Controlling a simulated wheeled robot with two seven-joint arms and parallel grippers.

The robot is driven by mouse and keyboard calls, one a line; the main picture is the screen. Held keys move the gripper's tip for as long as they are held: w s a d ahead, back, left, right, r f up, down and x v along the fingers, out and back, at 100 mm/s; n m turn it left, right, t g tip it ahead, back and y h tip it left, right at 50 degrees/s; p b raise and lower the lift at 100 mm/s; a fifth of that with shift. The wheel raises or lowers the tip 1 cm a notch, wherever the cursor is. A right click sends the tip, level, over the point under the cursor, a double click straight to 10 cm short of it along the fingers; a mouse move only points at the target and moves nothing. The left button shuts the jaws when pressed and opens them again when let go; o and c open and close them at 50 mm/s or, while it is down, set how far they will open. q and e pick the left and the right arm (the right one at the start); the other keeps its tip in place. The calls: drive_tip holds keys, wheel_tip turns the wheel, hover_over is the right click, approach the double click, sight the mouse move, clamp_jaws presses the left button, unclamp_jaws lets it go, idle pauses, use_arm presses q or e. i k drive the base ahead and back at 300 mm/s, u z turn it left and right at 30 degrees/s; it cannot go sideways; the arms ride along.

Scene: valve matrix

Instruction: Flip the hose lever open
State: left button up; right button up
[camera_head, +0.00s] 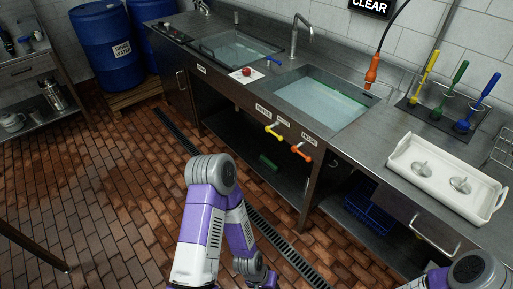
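Two levers stick out from the front panel of the sink counter: a yellow lever (275,128) and an orange lever (301,150) to its right. Small white labels sit above them, too small to read surely, so I cannot tell which one is the hose lever. A blue handle (272,61) lies on the counter top behind. An orange hose nozzle (373,70) hangs from a black hose above the right sink. My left arm is bent at bottom centre, below and apart from the levers; its fingers do not show. My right arm shows only at the lower right corner, its gripper out of view.
Two water-filled sinks (327,97) are set in the steel counter. A white tray (447,178) with two metal knobs and a rack of colored brushes (446,98) stand to the right. Blue barrels (107,43) stand back left. The brick floor at left is clear.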

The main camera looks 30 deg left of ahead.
sight(294, 149)
drive_tip(key=u, duration=0.5)
drive_tip(key=k, duration=0.65)
drive_tip(key=z, duration=0.25)
drive_tip(key=i, duration=1.15)
drive_tip(key=u, duration=1)
drive_tip(key=i, duration=0.3)
drive_tip(key=u, duration=0.25)
